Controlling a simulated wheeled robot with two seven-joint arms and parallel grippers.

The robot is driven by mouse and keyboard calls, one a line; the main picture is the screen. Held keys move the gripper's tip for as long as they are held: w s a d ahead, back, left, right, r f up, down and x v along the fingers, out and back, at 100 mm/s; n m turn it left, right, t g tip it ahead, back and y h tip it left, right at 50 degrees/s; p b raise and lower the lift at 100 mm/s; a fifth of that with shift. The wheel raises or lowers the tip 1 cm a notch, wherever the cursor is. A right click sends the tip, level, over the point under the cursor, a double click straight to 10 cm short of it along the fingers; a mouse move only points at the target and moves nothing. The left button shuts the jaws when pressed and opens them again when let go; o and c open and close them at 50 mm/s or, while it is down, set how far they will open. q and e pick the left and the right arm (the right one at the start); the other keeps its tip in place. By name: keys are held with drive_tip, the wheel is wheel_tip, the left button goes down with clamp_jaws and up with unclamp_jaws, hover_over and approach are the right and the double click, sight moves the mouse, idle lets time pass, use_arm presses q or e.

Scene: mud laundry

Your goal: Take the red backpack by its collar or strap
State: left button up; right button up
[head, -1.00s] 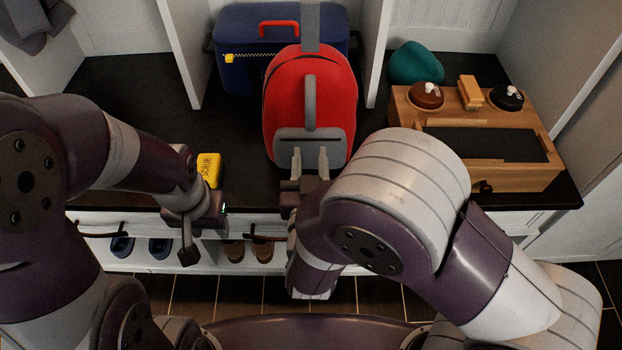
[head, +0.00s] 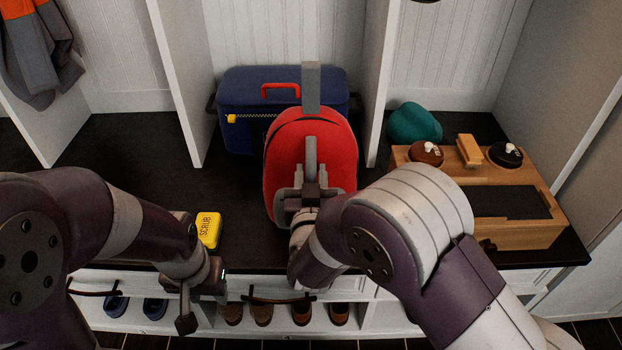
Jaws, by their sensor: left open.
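The red backpack (head: 283,165) stands upright on the dark bench in the middle cubby. A grey upright loop (head: 311,90) rises at its top, and a grey strap (head: 311,152) runs down its front. My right gripper (head: 311,178) is at the lower front of the backpack, its fingers apart on either side of the strap's lower part. It looks open; contact with the strap cannot be made out. My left gripper (head: 187,318) is open and empty in front of the bench edge, left of the backpack. My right wrist hides the backpack's bottom.
A blue bag (head: 240,98) with a red handle stands behind the backpack. A yellow scrub box (head: 208,229) lies to its left. A wooden box (head: 520,235) and a teal item (head: 414,123) are on the right. White dividers (head: 180,80) flank the cubby. Shoes (head: 262,313) sit below.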

sight(311, 160)
clamp_jaws()
drive_tip(key=shift+r, duration=0.1)
wheel_tip(311, 160, up, 6)
drive_tip(key=p, duration=0.5)
